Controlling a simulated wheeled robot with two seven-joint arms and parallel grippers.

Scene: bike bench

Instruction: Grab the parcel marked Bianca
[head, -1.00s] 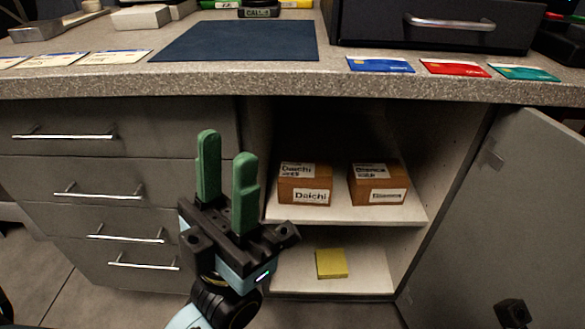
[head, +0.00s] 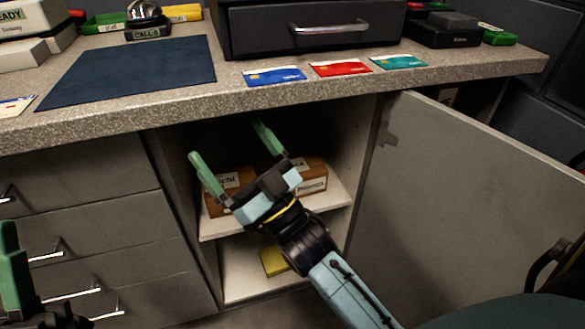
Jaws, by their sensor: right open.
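The right-hand brown parcel (head: 313,178) stands on the upper shelf of the open cabinet, partly behind my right gripper. Its small front label is hard to read now; its blurred top label looked like "Bianca" earlier. The left-hand parcel (head: 214,203), labelled Daichi, stands beside it, also partly covered. My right gripper (head: 228,142) is open and empty, its green fingers spread at the cabinet opening, in front of the parcels in the picture. Whether it touches either is unclear. My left gripper (head: 12,275) shows only partly at the lower left edge, one green finger visible.
The cabinet door (head: 455,200) stands open on the right. A yellow block (head: 273,262) lies on the lower shelf (head: 240,285). Drawers with handles (head: 46,254) are on the left. The countertop (head: 180,108) overhangs the opening and carries blue, red and teal cards.

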